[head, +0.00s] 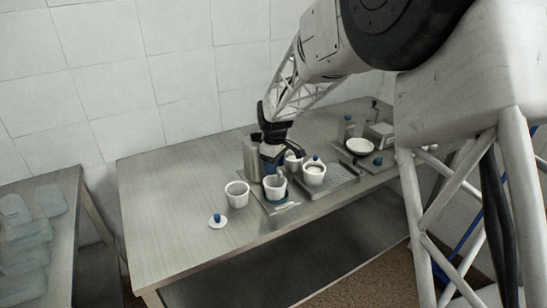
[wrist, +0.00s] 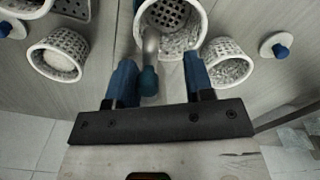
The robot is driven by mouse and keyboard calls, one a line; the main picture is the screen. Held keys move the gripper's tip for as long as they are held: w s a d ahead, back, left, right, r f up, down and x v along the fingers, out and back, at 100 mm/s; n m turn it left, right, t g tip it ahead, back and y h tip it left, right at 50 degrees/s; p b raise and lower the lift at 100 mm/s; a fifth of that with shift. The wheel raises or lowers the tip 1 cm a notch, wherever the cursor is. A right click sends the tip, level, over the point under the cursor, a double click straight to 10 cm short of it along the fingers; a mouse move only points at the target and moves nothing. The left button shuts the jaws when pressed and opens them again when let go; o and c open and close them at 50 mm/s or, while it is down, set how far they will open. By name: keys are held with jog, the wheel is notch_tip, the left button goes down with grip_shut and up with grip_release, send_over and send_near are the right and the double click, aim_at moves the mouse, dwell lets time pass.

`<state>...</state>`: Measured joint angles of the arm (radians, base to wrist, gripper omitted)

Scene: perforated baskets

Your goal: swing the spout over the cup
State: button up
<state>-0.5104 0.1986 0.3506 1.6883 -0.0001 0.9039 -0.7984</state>
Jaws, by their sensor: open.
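In the wrist view, a grey spout (wrist: 150,48) with a dark teal tip lies between the two blue fingers of my gripper (wrist: 159,85). The fingers are apart, and a wide gap shows between the spout and the right finger; the spout is closer to the left one. A white perforated cup (wrist: 172,42) is beyond the fingertips, with the spout crossing the left side of its rim. In the head view this cup (head: 274,190) stands at the front of the station, below my gripper (head: 272,164). The spout is mostly hidden there.
White baskets stand left (head: 237,196) and right (head: 314,175) of the cup, another (head: 294,160) behind. A grey canister (head: 252,160) is close behind my gripper. A blue-knobbed lid (head: 217,222) lies at front left.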

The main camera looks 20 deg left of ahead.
jog(key=shift+s+a, duration=0.1)
jog(key=shift+s, duration=0.05)
jog(key=shift+s+a, duration=0.3)
jog(key=shift+s, duration=0.1)
jog(key=shift+o, duration=0.2)
jog(key=shift+s+f, duration=0.1)
jog(key=shift+f, duration=0.05)
notch_tip(320, 180, up, 7)
dwell(1.4)
